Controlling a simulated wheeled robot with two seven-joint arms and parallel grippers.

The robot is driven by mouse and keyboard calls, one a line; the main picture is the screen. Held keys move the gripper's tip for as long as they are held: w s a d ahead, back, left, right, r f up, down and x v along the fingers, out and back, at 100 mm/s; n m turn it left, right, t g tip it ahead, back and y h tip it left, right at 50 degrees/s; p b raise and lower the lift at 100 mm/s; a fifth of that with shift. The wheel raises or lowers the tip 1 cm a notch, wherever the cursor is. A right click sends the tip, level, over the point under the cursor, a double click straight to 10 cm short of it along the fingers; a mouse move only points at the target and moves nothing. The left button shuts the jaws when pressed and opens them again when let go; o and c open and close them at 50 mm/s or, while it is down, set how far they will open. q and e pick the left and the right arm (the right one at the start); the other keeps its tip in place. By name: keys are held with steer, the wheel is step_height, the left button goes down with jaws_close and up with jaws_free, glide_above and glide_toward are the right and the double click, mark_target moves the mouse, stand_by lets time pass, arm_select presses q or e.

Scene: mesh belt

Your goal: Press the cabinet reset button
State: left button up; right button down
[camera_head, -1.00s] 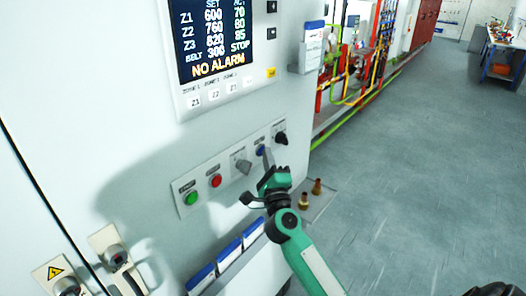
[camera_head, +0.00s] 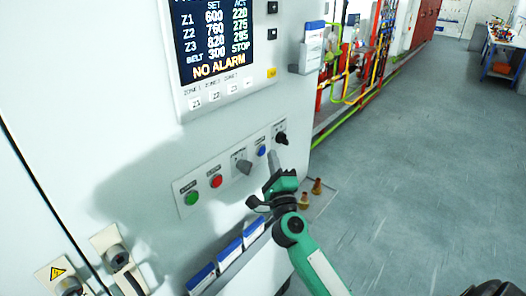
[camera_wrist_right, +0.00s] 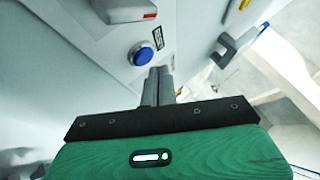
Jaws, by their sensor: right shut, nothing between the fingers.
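The blue button (camera_head: 261,151) sits on the cabinet's control strip, between a grey rotary switch (camera_head: 242,165) and a black knob (camera_head: 281,139). Its label is too small to read. My right gripper (camera_head: 273,157) is shut and empty, with its fingertips just right of and below the blue button, apart from it. In the right wrist view the blue button (camera_wrist_right: 144,55) shows whole in its metal ring, beyond and slightly left of the shut fingertips (camera_wrist_right: 159,73). The display (camera_head: 216,38) reads NO ALARM. My left gripper is not in view.
A green button (camera_head: 191,198) and a red button (camera_head: 216,181) are on the strip's left part. A ledge with blue-and-white boxes (camera_head: 229,249) and two brass fittings (camera_head: 317,186) lie below. The floor to the right is open.

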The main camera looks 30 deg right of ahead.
steer(key=shift+s+d+p, duration=0.15)
steer(key=shift+s+d, duration=0.15)
steer(key=shift+s, duration=0.5)
steer(key=shift+s+d+p, duration=0.1)
steer(key=shift+s+d, duration=0.2)
steer(key=shift+s, duration=0.45)
steer(key=shift+s+d+p, duration=0.15)
steer(key=shift+s+d, duration=0.15)
steer(key=shift+s, duration=0.5)
